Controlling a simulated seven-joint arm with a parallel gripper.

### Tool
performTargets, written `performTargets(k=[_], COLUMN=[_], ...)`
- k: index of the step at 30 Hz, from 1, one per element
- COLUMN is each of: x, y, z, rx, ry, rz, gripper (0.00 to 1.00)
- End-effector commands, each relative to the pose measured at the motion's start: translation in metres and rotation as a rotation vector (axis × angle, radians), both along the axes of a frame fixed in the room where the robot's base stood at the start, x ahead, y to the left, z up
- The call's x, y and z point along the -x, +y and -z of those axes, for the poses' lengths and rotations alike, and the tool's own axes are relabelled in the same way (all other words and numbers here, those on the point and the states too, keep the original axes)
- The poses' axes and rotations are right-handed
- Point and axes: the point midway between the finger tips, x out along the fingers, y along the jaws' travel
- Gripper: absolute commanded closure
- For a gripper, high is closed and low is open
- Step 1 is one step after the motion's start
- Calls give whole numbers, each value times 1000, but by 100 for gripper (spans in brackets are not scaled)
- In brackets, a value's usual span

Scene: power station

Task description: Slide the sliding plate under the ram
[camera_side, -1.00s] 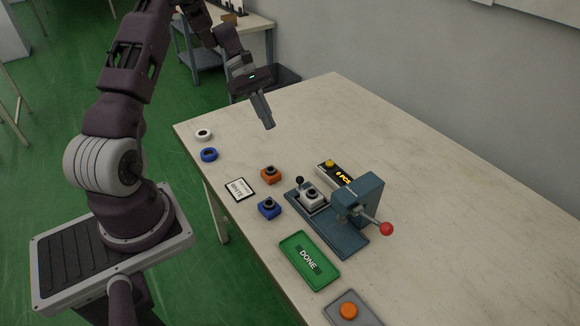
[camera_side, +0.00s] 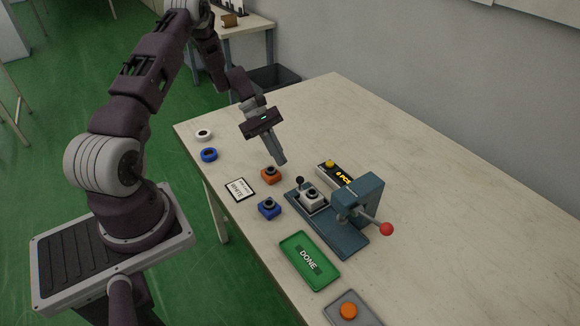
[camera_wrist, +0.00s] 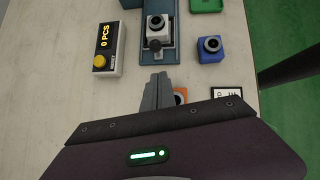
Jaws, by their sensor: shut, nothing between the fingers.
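The plate's knob also shows in the wrist view (camera_wrist: 155,45).
An orange block (camera_side: 271,175) and a blue block (camera_side: 269,208) stand left of the press. A counter box (camera_side: 335,171) reading "0 PCS" is behind it. A green DONE tray (camera_side: 296,270), an orange button (camera_side: 348,311), a WHITE card (camera_side: 239,190) and white and blue rings (camera_side: 208,154) lie around.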

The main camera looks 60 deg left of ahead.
Motion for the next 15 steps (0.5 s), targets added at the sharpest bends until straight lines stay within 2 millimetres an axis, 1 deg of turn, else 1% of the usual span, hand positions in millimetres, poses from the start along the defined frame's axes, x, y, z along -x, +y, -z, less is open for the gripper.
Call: performTargets(k=[1, 3, 6, 9, 15], x=[-1, -4, -6, -8, -9], y=[-8, -20, -33, -41, -44], z=[8, 9, 12, 13, 14], rx=[2, 2, 1, 1, -1], ry=[2, 1, 0, 0, -1], rz=[3, 3, 1, 3, 2], gripper=[100, 100, 100, 100, 100])
